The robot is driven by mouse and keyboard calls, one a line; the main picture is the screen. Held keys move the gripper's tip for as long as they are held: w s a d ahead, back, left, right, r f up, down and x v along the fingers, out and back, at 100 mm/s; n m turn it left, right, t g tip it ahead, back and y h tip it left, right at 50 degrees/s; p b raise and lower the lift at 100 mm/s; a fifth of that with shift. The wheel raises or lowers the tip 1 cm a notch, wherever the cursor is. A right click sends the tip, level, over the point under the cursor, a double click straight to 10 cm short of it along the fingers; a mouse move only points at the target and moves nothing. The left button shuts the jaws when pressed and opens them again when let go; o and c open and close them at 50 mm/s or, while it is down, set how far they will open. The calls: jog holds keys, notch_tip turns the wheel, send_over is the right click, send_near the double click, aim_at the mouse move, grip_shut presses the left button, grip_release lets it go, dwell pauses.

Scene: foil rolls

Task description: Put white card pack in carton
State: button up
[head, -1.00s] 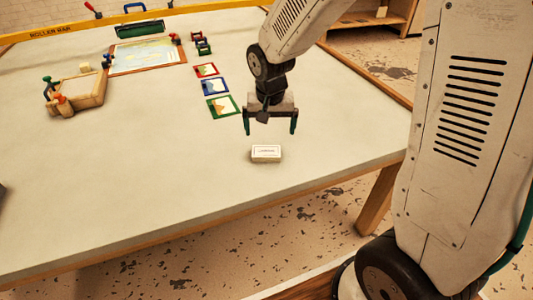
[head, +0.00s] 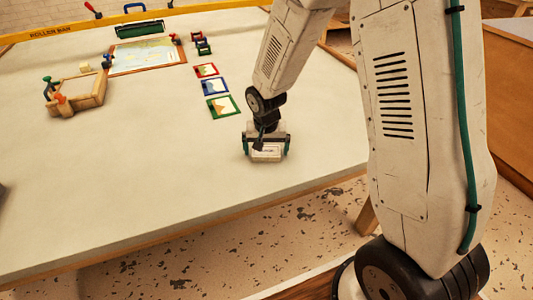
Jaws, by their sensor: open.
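The white card pack (head: 268,154) lies flat on the pale table near its front edge. My gripper (head: 266,151) is low over the pack, with one green finger at its left side and one at its right. The jaws are open and straddle the pack; whether the fingers touch it I cannot tell. The gripper body hides the pack's back part. I cannot pick out a carton for certain in this view.
Three framed cards, red (head: 206,70), blue (head: 213,86) and green (head: 222,106), lie behind my gripper. A wooden tray (head: 88,98) with coloured knobs stands at left, and a framed map (head: 146,57) lies at the back. The table's left front is clear.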

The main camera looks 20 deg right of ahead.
jog(key=c, duration=1)
jog(key=shift+r, duration=0.15)
jog(key=shift+c, duration=0.2)
